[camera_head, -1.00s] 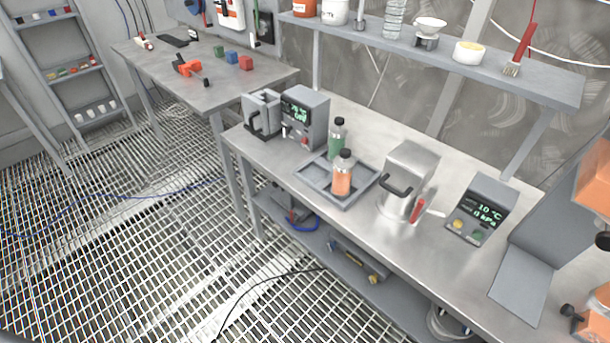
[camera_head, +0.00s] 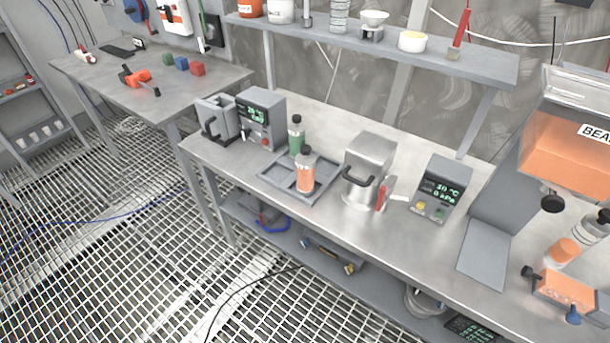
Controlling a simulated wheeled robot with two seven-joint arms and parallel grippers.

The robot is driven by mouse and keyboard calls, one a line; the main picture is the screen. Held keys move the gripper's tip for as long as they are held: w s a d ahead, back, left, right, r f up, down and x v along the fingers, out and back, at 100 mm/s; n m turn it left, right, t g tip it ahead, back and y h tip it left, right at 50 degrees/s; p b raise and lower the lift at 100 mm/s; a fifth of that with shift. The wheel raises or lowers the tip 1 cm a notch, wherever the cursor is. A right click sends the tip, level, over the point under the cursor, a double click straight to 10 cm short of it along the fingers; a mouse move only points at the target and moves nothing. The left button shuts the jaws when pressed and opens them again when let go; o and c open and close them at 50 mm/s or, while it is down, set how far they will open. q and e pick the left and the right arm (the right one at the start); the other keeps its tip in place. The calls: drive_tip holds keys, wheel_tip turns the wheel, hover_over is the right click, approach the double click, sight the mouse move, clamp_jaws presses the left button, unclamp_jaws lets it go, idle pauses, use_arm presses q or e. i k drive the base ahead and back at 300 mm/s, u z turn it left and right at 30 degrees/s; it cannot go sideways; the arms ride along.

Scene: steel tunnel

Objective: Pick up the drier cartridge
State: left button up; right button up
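Two clear cylinders with black caps stand upright at the grey tray (camera_head: 272,181). One has orange contents (camera_head: 306,175) and stands at the tray's front; the other has green contents (camera_head: 297,140) and stands at its back. A third cylinder with orange in it (camera_head: 563,252) lies tilted at the far right of the bench. None carries a readable label, so I cannot tell which is the drier cartridge. Neither of my grippers is in view.
A steel canister with a black handle (camera_head: 370,165) and a display unit (camera_head: 440,190) stand right of the tray. A grey instrument (camera_head: 262,115) stands left. An orange bead hopper (camera_head: 565,145) is at right. A shelf (camera_head: 460,62) overhangs the bench's back.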

sight(306, 161)
drive_tip(key=z, duration=0.4)
drive_tip(key=k, duration=1.1)
drive_tip(key=z, duration=1.35)
drive_tip(key=i, duration=0.85)
drive_tip(key=u, duration=0.55)
drive_tip(key=i, duration=0.65)
drive_tip(key=u, duration=0.6)
